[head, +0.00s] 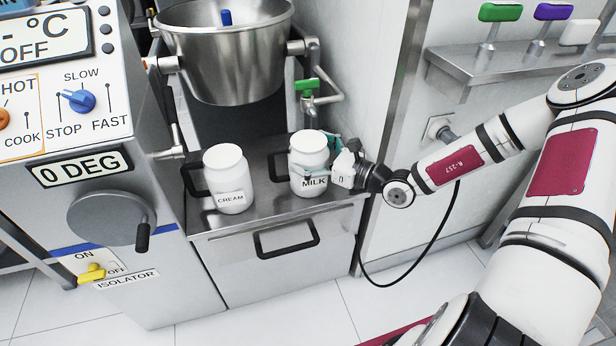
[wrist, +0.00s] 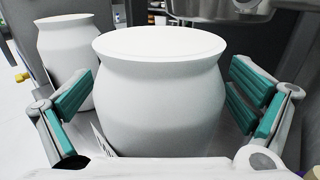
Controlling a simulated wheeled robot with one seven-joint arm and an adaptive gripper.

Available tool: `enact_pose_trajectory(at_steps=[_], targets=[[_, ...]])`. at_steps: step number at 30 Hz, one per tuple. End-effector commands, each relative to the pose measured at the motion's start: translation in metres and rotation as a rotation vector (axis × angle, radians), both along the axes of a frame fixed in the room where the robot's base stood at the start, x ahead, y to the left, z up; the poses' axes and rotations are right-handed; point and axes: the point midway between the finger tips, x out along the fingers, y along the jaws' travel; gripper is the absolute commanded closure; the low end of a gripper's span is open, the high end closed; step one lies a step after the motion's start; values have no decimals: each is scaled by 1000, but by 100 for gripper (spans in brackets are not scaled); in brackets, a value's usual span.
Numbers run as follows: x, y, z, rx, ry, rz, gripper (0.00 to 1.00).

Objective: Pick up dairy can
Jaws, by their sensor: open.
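Two white dairy cans stand upright on the steel shelf. The can labelled MILK (head: 309,158) is on the right, and the can labelled CREAM (head: 229,181) is on the left. My gripper (head: 322,160) is at the MILK can, coming from the right. In the wrist view the MILK can (wrist: 160,90) fills the middle, with the teal finger pads of my gripper (wrist: 160,108) on either side of it. The fingers are open, and a gap shows at the right pad. The CREAM can (wrist: 68,55) stands behind it to the left.
The steel shelf (head: 275,212) has a front drawer with a black handle (head: 287,239). A large steel mixer bowl (head: 226,55) hangs above and behind the cans. A green-handled valve (head: 307,86) is near the bowl. A control panel stands left, a wall right.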

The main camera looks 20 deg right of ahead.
Motion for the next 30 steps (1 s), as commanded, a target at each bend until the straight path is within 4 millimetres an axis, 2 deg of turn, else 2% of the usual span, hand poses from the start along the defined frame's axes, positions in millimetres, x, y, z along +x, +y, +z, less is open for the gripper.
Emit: enact_pose_trajectory(at_steps=[5,6,16,25,30], targets=[[0,0,0,0,0,0,0],[0,0,0,0,0,0,5],[0,0,1,0,0,0,78],[0,0,4,1,-4,1,78],[0,1,16,1,-6,1,78]])
